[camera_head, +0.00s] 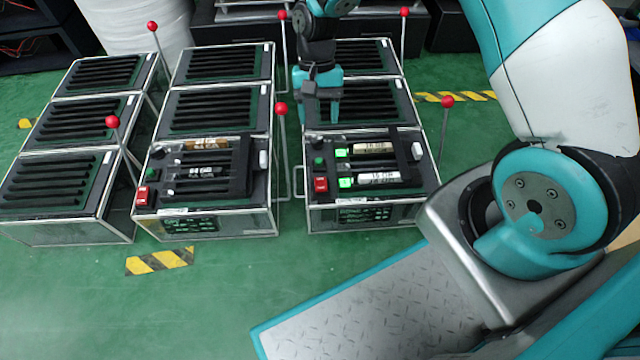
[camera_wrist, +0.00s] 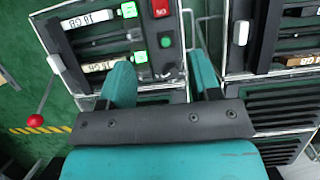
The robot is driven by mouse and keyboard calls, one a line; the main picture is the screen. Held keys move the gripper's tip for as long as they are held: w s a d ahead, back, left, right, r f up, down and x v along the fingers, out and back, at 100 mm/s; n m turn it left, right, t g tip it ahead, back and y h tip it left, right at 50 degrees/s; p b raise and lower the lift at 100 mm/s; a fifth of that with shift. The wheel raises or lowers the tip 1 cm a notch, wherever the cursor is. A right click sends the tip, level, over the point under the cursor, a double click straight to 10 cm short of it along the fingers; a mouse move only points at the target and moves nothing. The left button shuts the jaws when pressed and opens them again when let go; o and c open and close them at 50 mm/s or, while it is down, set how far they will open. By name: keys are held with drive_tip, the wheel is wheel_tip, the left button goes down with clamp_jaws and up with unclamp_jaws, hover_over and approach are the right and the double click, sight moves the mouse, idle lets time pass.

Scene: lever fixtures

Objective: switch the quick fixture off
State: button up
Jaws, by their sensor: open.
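The front right fixture (camera_head: 365,215) is a metal-framed box with two labelled modules, lit green indicators (camera_head: 344,182), a red switch (camera_head: 320,185) and a green button (camera_head: 319,161). No readable label names it as quick. It shows inverted in the wrist view, with the red switch (camera_wrist: 160,8) and green button (camera_wrist: 166,41). A red-ball lever (camera_head: 281,107) stands at its left side, another (camera_head: 447,101) at its right. My gripper (camera_head: 319,122) is open and empty, pointing down over the right column, behind the switch. Its teal fingers (camera_wrist: 162,80) are apart.
The front middle fixture (camera_head: 205,225) has a red switch and green button, with no lit indicators visible. Slotted boxes stand behind and left. Several red-ball levers rise between the columns. The green floor in front is clear, with striped tape (camera_head: 160,262).

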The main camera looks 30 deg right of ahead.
sight(321, 183)
drive_tip(key=b+x, duration=0.9)
drive_tip(key=x, duration=0.7)
drive_tip(key=shift+s+f, duration=0.2)
drive_tip(key=shift+s, duration=0.1)
